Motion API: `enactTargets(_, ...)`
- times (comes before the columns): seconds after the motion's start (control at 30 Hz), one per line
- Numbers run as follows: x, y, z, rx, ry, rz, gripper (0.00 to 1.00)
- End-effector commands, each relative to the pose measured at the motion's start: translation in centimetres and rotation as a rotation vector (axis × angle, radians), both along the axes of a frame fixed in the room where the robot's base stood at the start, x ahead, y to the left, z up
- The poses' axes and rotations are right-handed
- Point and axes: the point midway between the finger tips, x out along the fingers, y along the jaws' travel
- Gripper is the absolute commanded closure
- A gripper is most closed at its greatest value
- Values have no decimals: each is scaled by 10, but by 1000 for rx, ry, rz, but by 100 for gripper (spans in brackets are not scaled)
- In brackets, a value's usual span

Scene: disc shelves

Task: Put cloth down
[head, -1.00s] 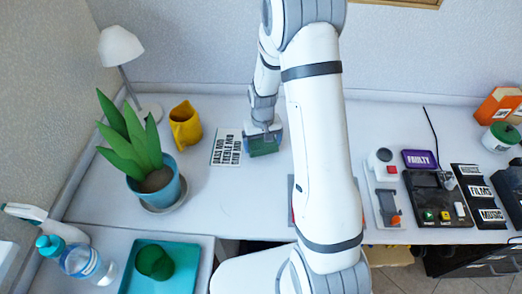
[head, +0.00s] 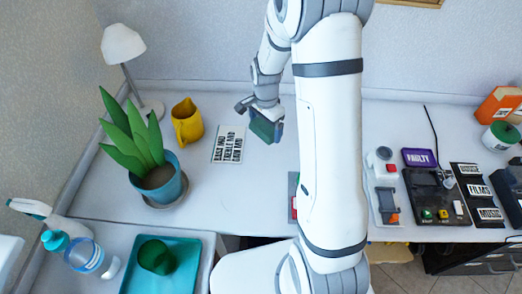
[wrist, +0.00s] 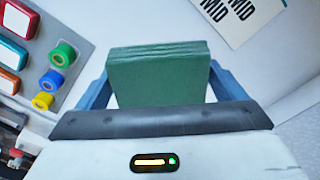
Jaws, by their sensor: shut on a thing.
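The cloth is a green folded block with layered edges. It is held between the blue fingers of my gripper (wrist: 160,75) in the wrist view, where the cloth (wrist: 158,78) stands out clearly. In the head view my gripper (head: 262,112) is over the back middle of the white desk, just right of the printed card. The cloth (head: 264,129) shows there, tilted, below the fingers. I cannot tell whether its lower edge touches the desk.
A printed card (head: 229,144), a yellow jug (head: 187,122) and a potted plant (head: 160,182) are to the left. Devices fill the right side. A panel with coloured buttons (wrist: 52,75) is beside the cloth in the wrist view.

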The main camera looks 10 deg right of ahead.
Motion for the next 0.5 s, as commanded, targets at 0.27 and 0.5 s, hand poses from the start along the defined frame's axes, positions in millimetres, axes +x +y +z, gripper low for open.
enactTargets(0.27,-1,0,-44,0,6,-26,38)
enactTargets(0.5,-1,-1,-64,0,4,-25,38)
